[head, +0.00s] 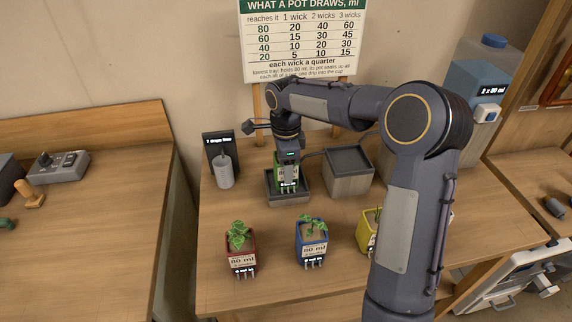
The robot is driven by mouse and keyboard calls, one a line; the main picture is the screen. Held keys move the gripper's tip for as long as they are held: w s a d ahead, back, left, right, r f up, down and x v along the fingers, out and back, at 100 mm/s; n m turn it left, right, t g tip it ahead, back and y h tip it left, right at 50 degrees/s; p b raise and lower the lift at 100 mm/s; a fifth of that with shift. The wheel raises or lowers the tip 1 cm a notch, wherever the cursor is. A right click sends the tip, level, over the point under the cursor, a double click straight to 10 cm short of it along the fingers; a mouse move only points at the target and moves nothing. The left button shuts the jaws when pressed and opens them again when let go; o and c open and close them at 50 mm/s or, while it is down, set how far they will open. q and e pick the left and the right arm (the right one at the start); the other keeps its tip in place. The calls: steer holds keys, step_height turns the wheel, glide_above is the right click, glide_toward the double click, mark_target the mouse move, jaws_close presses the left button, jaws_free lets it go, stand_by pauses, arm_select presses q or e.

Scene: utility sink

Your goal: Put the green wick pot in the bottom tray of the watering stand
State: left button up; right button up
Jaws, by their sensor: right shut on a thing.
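The green wick pot (279,172) is upright in the grip of my right gripper (288,165), which reaches down on it from above. The pot is at the low dark bottom tray (289,200) of the watering stand, within its rim as seen from here. I cannot tell whether its base touches the tray floor. White wick marks show on the pot's front. A higher grey step with a dark tray top (349,160) stands to the right of the bottom tray. My right arm hides what lies further right. My left gripper is not in view.
A red pot (241,262), a blue pot (312,254) and a partly hidden yellow pot (365,236) stand along the front. A grey-white cylinder (224,171) stands left of the tray by a small black sign. A blue water container (480,75) is at the back right.

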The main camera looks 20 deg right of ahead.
steer(key=o, duration=1.1)
steer(key=shift+f, duration=0.15)
